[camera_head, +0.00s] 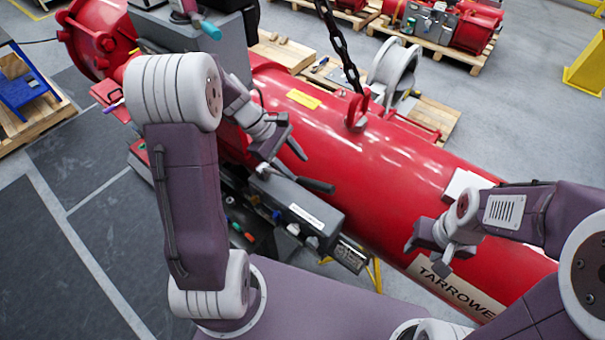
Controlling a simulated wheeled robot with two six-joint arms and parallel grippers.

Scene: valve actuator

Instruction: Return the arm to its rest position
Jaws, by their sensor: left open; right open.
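My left gripper (317,173) is open, with its two dark fingers spread in front of the red cylinder (400,165) of the valve actuator. It hangs above a grey box with a white label (307,214). I see nothing between its fingers. My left arm rises at the left and bends over toward the cylinder. My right gripper (425,260) is open and looks empty. It is in front of the cylinder's lower right part, near the "TARROWE" plate (455,287). I cannot tell whether either gripper touches anything.
A chain (338,42) runs down to a lifting eye (357,112) on the cylinder. Several coloured-handled items sit in a dark holder (247,222) below the grey box. A blue stand (22,92) is on a pallet at left. Dark floor mats (90,240) at left are clear.

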